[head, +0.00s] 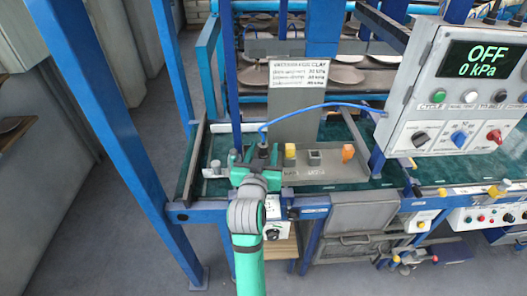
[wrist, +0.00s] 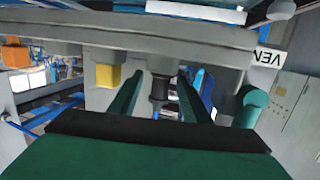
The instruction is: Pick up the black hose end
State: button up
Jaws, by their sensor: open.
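The black hose end (head: 262,150) stands upright at the left part of the grey tray, with a thin blue hose (head: 320,104) arching from its top to the control box. My green gripper (head: 257,163) is right at it, partly hiding its lower part in the head view. In the wrist view the black hose end (wrist: 160,88) shows between the two green fingers of my gripper (wrist: 160,76). The fingers are apart, with visible gaps on both sides of it.
The tray (head: 320,176) also holds a yellow block (head: 290,150), a grey block (head: 314,157) and an orange piece (head: 348,152). A sign panel (head: 300,105) rises behind. The control box (head: 455,90) reads OFF, 0 kPa.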

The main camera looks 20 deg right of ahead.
grip_shut()
jog(key=shift+r, duration=0.1)
